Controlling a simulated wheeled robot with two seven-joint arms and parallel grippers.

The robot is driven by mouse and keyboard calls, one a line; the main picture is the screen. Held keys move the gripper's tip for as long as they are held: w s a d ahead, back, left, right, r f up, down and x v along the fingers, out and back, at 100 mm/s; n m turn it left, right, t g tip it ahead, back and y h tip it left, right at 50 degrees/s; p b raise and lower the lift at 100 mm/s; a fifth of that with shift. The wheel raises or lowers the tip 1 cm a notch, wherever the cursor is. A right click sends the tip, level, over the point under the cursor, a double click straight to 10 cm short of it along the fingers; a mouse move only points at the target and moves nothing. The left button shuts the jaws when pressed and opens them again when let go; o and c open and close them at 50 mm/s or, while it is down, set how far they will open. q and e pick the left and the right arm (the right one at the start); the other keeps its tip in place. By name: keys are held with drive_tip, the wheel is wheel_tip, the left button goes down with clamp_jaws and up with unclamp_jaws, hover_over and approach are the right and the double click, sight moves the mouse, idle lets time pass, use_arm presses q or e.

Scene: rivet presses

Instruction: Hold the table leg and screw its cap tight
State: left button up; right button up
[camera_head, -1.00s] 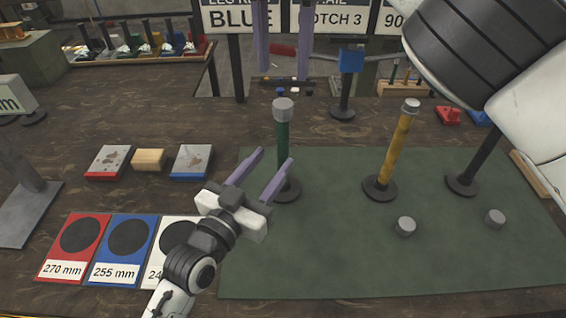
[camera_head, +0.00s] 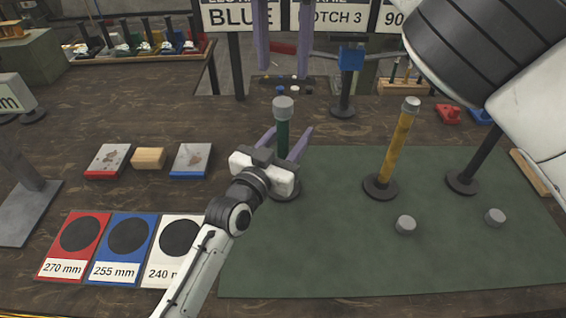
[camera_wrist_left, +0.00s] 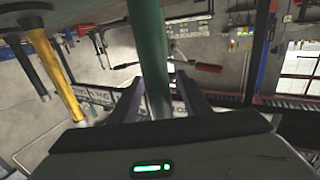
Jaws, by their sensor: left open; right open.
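A green table leg (camera_head: 282,136) stands upright in a round dark base on the green mat, with a grey cap (camera_head: 283,106) on its top. My left gripper (camera_head: 284,138) is open, with one finger on each side of the leg below the cap. In the left wrist view the green leg (camera_wrist_left: 150,60) passes between the two open fingers (camera_wrist_left: 158,95); contact cannot be told. My right gripper (camera_head: 283,72) hangs open and empty at the top of the head view, beyond and above the cap. How tight the cap sits cannot be seen.
A yellow leg (camera_head: 397,145) with a grey cap and a black leg (camera_head: 478,160) stand to the right. Two loose grey caps (camera_head: 405,224) (camera_head: 495,216) lie on the mat (camera_head: 330,260). Coloured length cards (camera_head: 115,270) and small blocks (camera_head: 149,158) are at left. My right arm covers the upper right.

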sight(283, 102)
use_arm(q)
drive_tip(key=shift+c, duration=0.4)
clamp_jaws()
use_arm(e)
drive_tip(key=shift+f, duration=0.1)
drive_tip(key=shift+f, duration=3.9)
